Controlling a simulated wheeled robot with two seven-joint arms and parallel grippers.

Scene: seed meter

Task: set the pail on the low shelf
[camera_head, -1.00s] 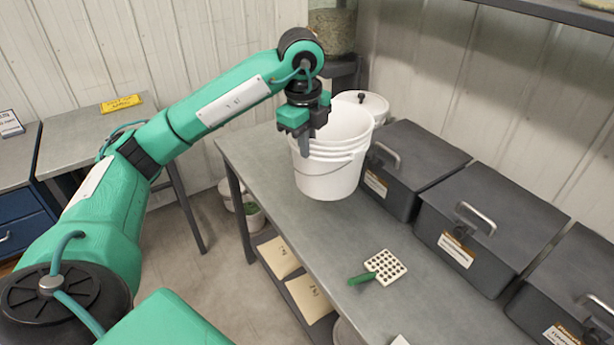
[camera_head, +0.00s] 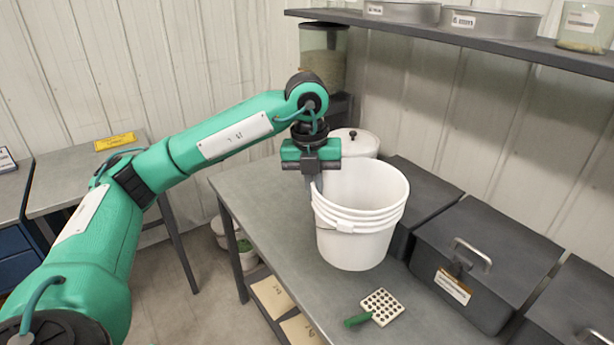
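The white pail (camera_head: 354,238) is at the bench's far half, upright or nearly so. My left gripper (camera_head: 313,190) is above its left rim, fingers pointing down. The fingers appear closed on the rim wall; one fingertip is hidden inside the pail. The pail looks raised a little above the bench top, though the gap under it is hard to see. A low shelf (camera_head: 256,273) runs beneath the bench and shows only in part at the bench's left side. My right gripper is out of view.
The grey bench (camera_head: 255,205) carries a perforated plate with a green handle (camera_head: 382,306) and dark lidded boxes (camera_head: 485,255) along the right. A white lidded tub (camera_head: 355,141) stands behind the pail. Packets (camera_head: 272,298) lie on the low shelf. A wall shelf (camera_head: 450,34) overhangs the back.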

